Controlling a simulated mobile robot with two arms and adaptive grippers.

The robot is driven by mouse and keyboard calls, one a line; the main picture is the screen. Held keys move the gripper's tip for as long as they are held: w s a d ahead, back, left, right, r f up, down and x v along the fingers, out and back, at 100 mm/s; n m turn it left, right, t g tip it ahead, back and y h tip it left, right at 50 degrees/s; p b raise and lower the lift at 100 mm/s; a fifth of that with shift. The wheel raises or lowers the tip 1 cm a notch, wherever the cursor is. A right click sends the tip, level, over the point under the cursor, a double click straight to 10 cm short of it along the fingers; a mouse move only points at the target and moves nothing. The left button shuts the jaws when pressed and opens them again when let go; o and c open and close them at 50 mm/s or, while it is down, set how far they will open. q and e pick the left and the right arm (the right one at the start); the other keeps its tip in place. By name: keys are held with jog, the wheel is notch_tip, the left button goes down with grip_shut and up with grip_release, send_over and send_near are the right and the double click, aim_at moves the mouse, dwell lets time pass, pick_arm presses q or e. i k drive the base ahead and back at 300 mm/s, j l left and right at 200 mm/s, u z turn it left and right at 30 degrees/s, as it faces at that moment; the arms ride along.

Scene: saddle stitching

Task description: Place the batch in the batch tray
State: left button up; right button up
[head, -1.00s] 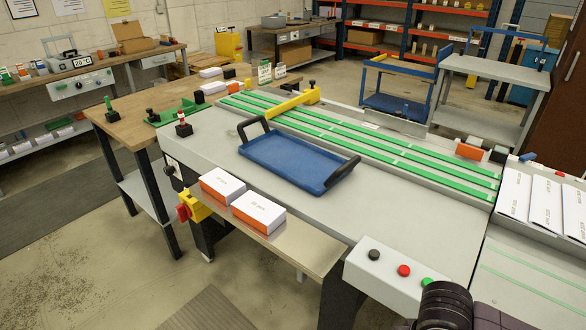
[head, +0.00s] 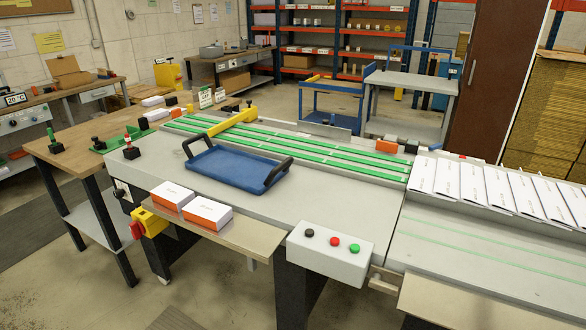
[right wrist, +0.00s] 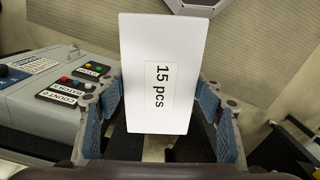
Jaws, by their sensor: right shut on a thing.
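The batch (right wrist: 160,60) is a white stack with a label reading "15 pcs", seen upright in the right wrist view. My right gripper (right wrist: 166,118) is shut on it, with blue-padded fingers on either side. The blue tray (head: 232,165) with two black handles lies on the grey machine top in the head view; it is empty. It is the likely batch tray, though no label on it is readable. Neither gripper shows in the head view, so the batch's distance from the tray cannot be told. My left gripper is in no current view.
Two white-and-orange packs (head: 207,211) lie on the front shelf. A button box (head: 330,262) stands at the machine's front edge. White booklets (head: 470,182) stand in a row at right. Green-striped lanes (head: 330,156) run behind the tray. A labelled control panel (right wrist: 60,85) is left of my gripper.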

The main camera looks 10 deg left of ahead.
aim_at(221, 164)
jog(key=i+j+z, duration=0.1)
jog(key=j+z, duration=0.8)
jog(key=j, duration=0.25)
jog(key=k+j, duration=0.1)
jog(key=j, duration=4.25)
